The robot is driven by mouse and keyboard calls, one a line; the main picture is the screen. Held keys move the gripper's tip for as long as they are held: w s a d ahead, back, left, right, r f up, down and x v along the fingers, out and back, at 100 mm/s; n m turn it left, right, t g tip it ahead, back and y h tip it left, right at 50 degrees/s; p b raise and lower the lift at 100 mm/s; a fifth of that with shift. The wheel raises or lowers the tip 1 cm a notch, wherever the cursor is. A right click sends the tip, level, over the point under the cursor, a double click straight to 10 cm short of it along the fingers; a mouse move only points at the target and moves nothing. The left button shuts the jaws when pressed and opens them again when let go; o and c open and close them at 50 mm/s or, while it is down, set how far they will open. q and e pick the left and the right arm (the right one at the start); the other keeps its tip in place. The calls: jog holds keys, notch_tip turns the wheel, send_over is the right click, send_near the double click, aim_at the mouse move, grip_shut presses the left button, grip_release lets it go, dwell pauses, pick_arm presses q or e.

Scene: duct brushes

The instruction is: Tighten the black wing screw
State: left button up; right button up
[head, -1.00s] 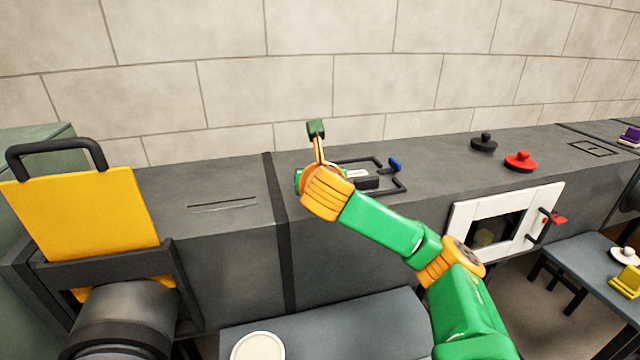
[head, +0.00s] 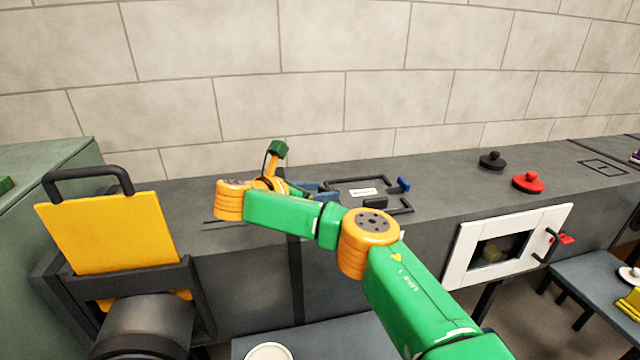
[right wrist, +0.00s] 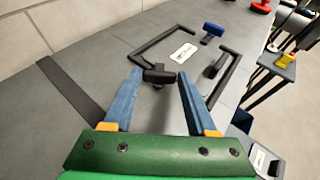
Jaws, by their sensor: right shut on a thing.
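The black wing screw (right wrist: 158,74) shows in the right wrist view as a black crossbar on a short stem, at the near left end of the black frame. My right gripper (right wrist: 160,76) has its blue fingers on either side of the crossbar and is shut on it. I cannot tell how far the screw is turned in. My left gripper is not in view.
The black frame (head: 345,183) lies around a white label (head: 363,191). A blue wing screw (head: 403,184) stands at its far right. Black (head: 491,161) and red (head: 529,182) knobs sit farther right. A yellow plate (head: 108,232) with a black handle stands at left.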

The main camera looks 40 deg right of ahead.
jog(key=shift+f+m+g, duration=0.2)
jog(key=shift+m+g, duration=0.1)
jog(key=o, duration=1.4)
jog(key=shift+c, duration=0.2)
jog(key=a+r+p, duration=0.2)
jog(key=p, duration=0.1)
jog(key=shift+p, duration=0.3)
jog(key=v, duration=0.1)
jog(key=p+v, duration=0.1)
jog(key=v, duration=0.2)
jog(key=shift+a+f+p, duration=0.15)
jog(key=shift+f+p, duration=0.15)
jog(key=shift+p, duration=0.05)
jog(key=shift+s+a, duration=0.1)
jog(key=shift+a, duration=0.15)
